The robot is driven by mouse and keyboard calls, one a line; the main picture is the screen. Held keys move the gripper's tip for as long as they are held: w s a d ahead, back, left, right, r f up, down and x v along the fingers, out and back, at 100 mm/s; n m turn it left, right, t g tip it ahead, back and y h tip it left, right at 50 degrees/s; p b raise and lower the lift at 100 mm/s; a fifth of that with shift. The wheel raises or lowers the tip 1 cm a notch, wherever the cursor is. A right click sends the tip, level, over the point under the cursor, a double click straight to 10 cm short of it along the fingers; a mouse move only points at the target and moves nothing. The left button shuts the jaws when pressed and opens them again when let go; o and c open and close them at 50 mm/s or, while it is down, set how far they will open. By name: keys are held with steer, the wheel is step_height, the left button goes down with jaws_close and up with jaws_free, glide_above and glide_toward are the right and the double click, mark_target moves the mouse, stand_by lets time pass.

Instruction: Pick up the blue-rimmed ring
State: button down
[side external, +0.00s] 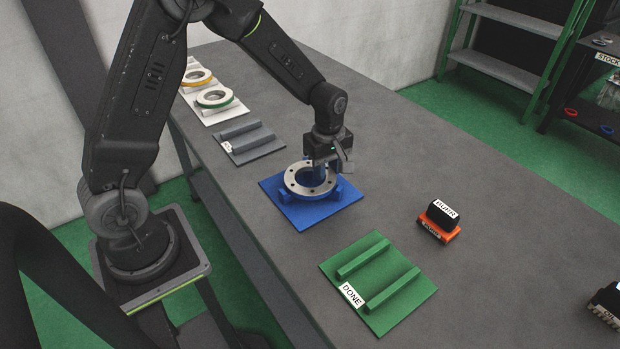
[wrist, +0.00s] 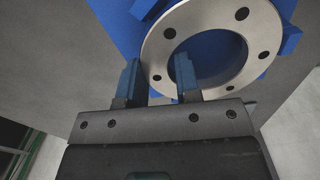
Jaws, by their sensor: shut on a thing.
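A grey metal flanged ring (side external: 308,192) with bolt holes sits over the blue fixture plate (side external: 335,207). Blue shows beneath and inside it, and I cannot tell its own rim colour from the fixture's blue. My gripper (side external: 319,166) points down at the ring's far right side. In the wrist view, the blue-tipped fingers (wrist: 158,65) straddle the wall of the ring (wrist: 262,32), one outside and one in the bore. They are shut on it. I cannot tell whether the ring is clear of the fixture.
A green DONE plate (side external: 375,284) with two bars lies empty in front. A grey plate (side external: 252,143) with bars is behind left, then yellow-rimmed (side external: 197,76) and green-rimmed (side external: 214,98) rings. A black block on an orange base (side external: 437,230) stands at right.

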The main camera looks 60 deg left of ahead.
steer(key=shift+w+r, duration=0.1)
steer(key=shift+r, duration=0.05)
steer(key=shift+r, duration=0.65)
steer(key=r, duration=0.3)
steer(key=shift+a, duration=0.2)
steer(key=s+a+r, duration=0.6)
steer(key=a, duration=0.3)
steer(key=shift+a+r, duration=0.25)
steer(key=shift+a, duration=0.1)
